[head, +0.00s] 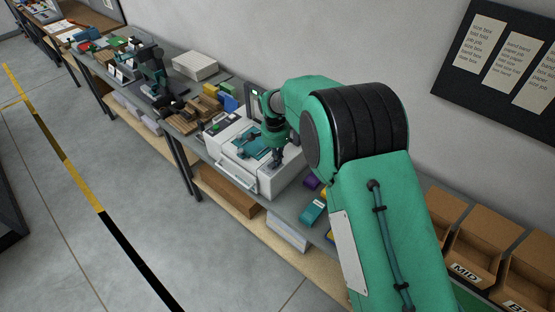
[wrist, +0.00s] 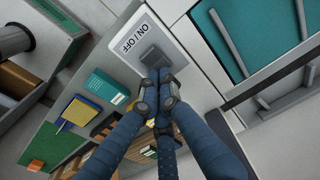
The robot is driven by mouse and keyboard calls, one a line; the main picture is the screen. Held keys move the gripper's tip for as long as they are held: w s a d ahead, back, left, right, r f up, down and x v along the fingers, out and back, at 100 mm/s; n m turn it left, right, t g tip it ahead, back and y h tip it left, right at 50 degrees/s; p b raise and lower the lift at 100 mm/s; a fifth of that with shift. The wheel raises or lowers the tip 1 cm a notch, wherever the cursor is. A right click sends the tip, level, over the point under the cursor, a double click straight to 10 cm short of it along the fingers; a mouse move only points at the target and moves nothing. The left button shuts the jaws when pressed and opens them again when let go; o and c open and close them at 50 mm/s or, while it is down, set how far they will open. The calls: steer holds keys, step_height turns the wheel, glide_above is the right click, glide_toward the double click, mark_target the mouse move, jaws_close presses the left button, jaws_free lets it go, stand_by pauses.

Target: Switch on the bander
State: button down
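The bander appears to be the white machine with a teal top panel (head: 222,158) on the bench in the head view. Its light casing and teal panel (wrist: 240,32) fill the upper right of the wrist view. A light plate marked ON / OFF (wrist: 133,40) carries a dark grey rocker switch (wrist: 153,57). My gripper (wrist: 157,82) has its fingers drawn together with nothing seen between them. The fingertips are at the lower edge of the switch; I cannot tell whether they touch it. In the head view my gripper (head: 278,160) points down over the machine's right side.
Purple and teal boxes (head: 313,211) lie right of the machine. Cardboard bins (head: 486,245) stand farther right. Brown blocks (head: 183,122) and a dark device (head: 152,70) stand to the left. A dark bar (wrist: 272,80) crosses near my fingers in the wrist view.

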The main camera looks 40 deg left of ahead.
steer(key=shift+s+d+f, duration=0.1)
steer(key=shift+s+f, duration=0.1)
steer(key=shift+f, duration=0.2)
steer(key=shift+s, duration=0.75)
steer(key=shift+r, duration=0.65)
step_height(320, 180, up, 13)
steer(key=p, duration=0.1)
steer(key=shift+d+r, duration=0.15)
steer(key=shift+r, duration=0.05)
